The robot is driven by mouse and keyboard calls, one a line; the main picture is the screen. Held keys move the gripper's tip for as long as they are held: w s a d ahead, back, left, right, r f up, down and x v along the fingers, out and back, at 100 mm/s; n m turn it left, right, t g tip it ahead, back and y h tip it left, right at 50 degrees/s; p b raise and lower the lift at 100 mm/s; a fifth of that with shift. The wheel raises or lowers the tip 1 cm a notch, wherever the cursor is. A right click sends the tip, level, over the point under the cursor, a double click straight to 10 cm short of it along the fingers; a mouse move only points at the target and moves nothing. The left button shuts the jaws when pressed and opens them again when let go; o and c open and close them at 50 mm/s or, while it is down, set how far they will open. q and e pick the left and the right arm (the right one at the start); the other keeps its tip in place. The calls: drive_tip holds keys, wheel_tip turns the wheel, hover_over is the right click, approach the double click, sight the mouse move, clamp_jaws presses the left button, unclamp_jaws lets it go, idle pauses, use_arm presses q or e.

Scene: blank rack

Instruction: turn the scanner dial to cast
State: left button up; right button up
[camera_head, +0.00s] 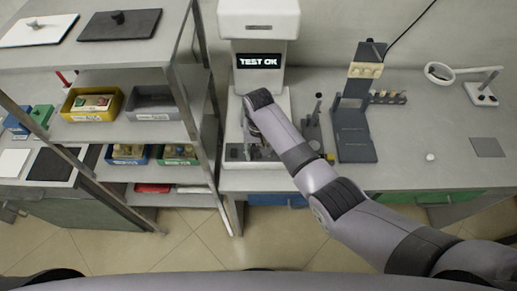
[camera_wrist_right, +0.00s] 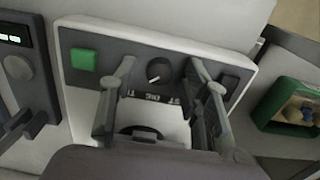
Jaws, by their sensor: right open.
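The scanner (camera_head: 258,20) is a tall white machine at the back of the bench, with a dark screen (camera_head: 258,61) reading "TEST OK". In the right wrist view its base carries a dark panel with a round black dial (camera_wrist_right: 158,71), which has a light pointer mark. Small lettering lies below the dial, too small to read surely. My right gripper (camera_wrist_right: 163,66) is open, one finger on each side of the dial, with visible gaps. In the head view the right gripper (camera_head: 257,143) is at the scanner's base, partly hidden by my arm. My left gripper is out of view.
A green square button (camera_wrist_right: 84,60) is left of the dial. A dark stand (camera_head: 355,125) and a ring lamp (camera_head: 440,73) are to the scanner's right. A metal rack (camera_head: 205,130) with several bins stands close on its left. The bench's right front is mostly clear.

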drive_tip(key=shift+c, duration=0.4)
clamp_jaws()
